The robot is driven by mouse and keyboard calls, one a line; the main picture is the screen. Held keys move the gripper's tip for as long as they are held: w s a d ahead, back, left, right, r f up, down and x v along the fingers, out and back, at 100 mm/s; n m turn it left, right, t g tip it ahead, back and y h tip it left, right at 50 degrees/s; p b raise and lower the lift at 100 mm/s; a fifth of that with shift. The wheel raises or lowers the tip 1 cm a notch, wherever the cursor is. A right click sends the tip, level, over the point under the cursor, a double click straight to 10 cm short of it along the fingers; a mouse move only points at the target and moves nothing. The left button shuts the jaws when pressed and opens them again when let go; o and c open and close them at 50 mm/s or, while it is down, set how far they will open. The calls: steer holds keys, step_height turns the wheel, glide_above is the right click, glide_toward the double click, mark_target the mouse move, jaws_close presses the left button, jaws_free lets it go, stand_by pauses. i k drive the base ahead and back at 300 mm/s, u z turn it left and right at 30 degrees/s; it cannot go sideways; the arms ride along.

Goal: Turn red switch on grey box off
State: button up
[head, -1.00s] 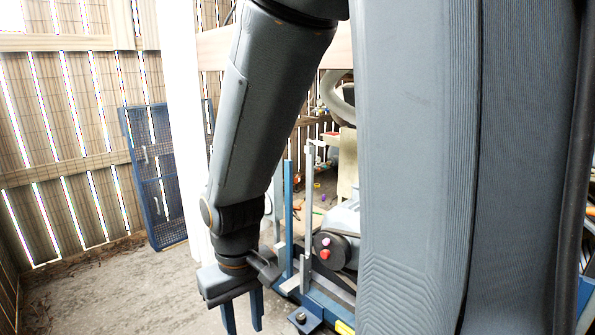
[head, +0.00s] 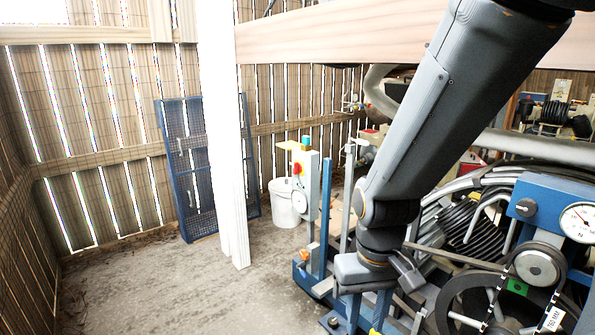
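The grey box (head: 312,190) stands upright left of the compressor machinery, in the middle of the head view. A small red switch (head: 297,169) on a yellow backing sits on its left-facing side, above a round pale dial. The switch's exact position is too small to tell. My gripper (head: 367,315) points down at the lower middle, to the right of the box and lower in the picture. Its two blue fingers are apart with nothing visible between them; their tips are near the bottom edge. My arm hides part of the machinery.
A white post (head: 222,140) stands left of the box, with a blue mesh panel (head: 205,165) behind it. A white bucket (head: 284,205) sits behind the box. Compressor wheels and a gauge (head: 579,222) fill the right. The floor (head: 170,285) at left is clear.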

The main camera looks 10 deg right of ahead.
mark_target(296, 167)
steer(key=u, duration=0.25)
steer(key=k, duration=0.45)
steer(key=u, duration=1.05)
steer(key=i, duration=1.55)
steer(key=z, duration=0.6)
steer(key=i, duration=0.9)
steer(key=z, duration=1.5)
steer(key=i, duration=0.55)
steer(key=z, duration=0.55)
